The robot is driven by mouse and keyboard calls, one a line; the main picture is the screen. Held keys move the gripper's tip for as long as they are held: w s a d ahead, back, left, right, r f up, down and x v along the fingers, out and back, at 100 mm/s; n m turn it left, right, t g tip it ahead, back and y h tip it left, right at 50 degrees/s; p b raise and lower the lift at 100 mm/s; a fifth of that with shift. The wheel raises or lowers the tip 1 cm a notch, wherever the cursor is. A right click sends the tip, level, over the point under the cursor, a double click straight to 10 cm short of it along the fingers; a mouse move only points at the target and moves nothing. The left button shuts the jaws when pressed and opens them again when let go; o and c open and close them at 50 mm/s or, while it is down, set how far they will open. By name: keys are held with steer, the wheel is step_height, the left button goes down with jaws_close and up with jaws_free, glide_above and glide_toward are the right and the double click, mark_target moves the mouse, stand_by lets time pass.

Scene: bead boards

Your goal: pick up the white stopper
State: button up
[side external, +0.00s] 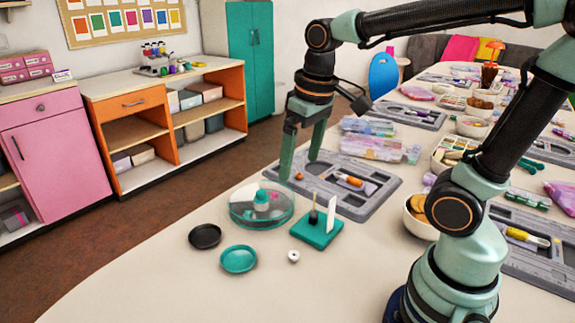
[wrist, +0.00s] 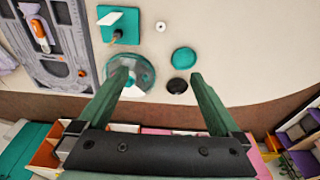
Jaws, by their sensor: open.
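The white stopper (side external: 293,256) is a small white piece with a dark centre. It lies on the bare table top near the front, to the right of the teal dish and below the teal stand in the side view. It also shows at the top middle of the wrist view (wrist: 161,27), in full sight. My gripper (side external: 299,168) is open and empty, pointing down above the table by the clear round container and the grey bead board. In the wrist view my gripper (wrist: 159,75) has its fingers wide apart, and the stopper shows beyond the fingertips.
A teal stand (side external: 317,232) with an upright white card and dark peg is close to the stopper. A teal dish (side external: 238,259), a black dish (side external: 205,236) and a clear container (side external: 240,217) lie left. The grey board (side external: 372,204) is behind. Front table is clear.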

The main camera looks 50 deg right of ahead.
steer(key=t, duration=0.1)
steer(key=s+t, duration=0.1)
steer(key=t, duration=0.1)
steer(key=shift+s+r, duration=0.2)
steer(key=shift+s, duration=0.1)
steer(key=shift+t, duration=0.3)
steer(key=c, duration=0.5)
steer(key=m+g, duration=0.6)
steer(key=m, duration=1)
glide_above(294, 257)
step_height(294, 257, down, 13)
step_height(294, 257, down, 5)
steer(key=shift+w+d+f, duration=0.1)
steer(key=shift+d+f, duration=0.05)
steer(key=shift+f, duration=0.05)
steer(key=shift+w+d+f, duration=0.1)
steer(key=shift+d+f, duration=0.05)
steer(key=shift+f, duration=3.05)
